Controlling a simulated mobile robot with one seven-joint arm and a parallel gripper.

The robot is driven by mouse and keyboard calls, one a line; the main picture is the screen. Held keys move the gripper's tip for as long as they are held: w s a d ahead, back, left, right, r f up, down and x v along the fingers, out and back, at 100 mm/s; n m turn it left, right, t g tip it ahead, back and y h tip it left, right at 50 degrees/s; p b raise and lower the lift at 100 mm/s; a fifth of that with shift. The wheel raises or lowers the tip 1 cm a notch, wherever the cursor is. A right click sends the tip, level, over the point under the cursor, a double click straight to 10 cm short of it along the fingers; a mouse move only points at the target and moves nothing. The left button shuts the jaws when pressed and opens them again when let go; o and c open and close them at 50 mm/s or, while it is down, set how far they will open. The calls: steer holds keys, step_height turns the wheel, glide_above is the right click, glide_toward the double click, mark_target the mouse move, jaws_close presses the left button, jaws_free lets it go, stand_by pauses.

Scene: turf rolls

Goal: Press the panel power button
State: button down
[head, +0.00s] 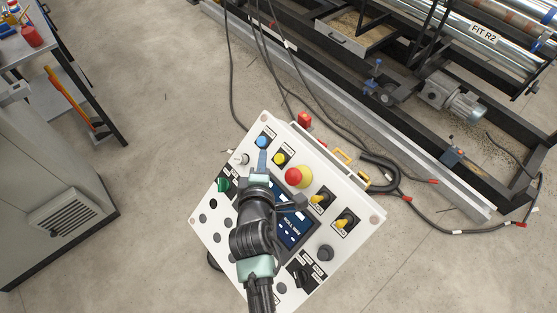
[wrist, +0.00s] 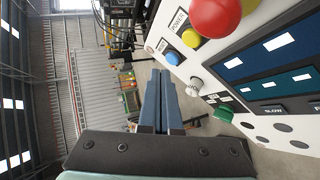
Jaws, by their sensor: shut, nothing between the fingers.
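The control panel (head: 208,219) is a white tilted box with buttons, knobs and a screen. A blue button (head: 262,142) sits near its top corner, with a yellow button (head: 279,158) beside it.
A red mushroom button (head: 294,175), a pale knob (head: 242,158) and a green knob (head: 223,185) are close by on the panel. My arm covers part of the screen (head: 293,226). Cables (head: 290,90) and a machine frame (head: 430,170) lie beyond; a grey cabinet (head: 40,170) stands left.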

mark_target(277, 154)
steer(key=shift+w+d+f+b, duration=0.2)
steer(key=shift+w+d+f, duration=0.15)
steer(key=shift+f, duration=0.25)
steer(key=shift+w+d+f+b, duration=0.2)
steer(key=shift+w+d+f, duration=0.05)
steer(key=shift+d+f, duration=0.3)
steer(key=shift+w+d+f+b, duration=0.2)
steer(key=shift+w+d+f, duration=0.15)
steer(key=shift+f, duration=0.3)
steer(key=shift+f, duration=0.1)
stand_by(0.7)
steer(key=shift+w+d+f, duration=0.1)
steer(key=shift+d+f, duration=0.1)
steer(key=shift+w+d+f, duration=0.15)
steer(key=shift+d+f, duration=0.1)
steer(key=shift+f, duration=0.1)
stand_by(0.8)
steer(key=shift+s+a+r+p, duration=0.3)
steer(key=shift+a+r, duration=0.15)
steer(key=shift+r, duration=0.2)
stand_by(0.3)
steer(key=shift+s+a+r+p, duration=0.3)
steer(key=shift+a+r+p, duration=0.15)
steer(key=shift+r, duration=0.2)
steer(key=shift+s+a+r+p, duration=0.35)
steer(key=shift+a+r+p, duration=0.05)
steer(key=shift+r, duration=0.2)
steer(key=shift+s+a+r+p, duration=0.3)
steer(key=shift+a+r+p, duration=0.15)
steer(key=shift+r, duration=0.2)
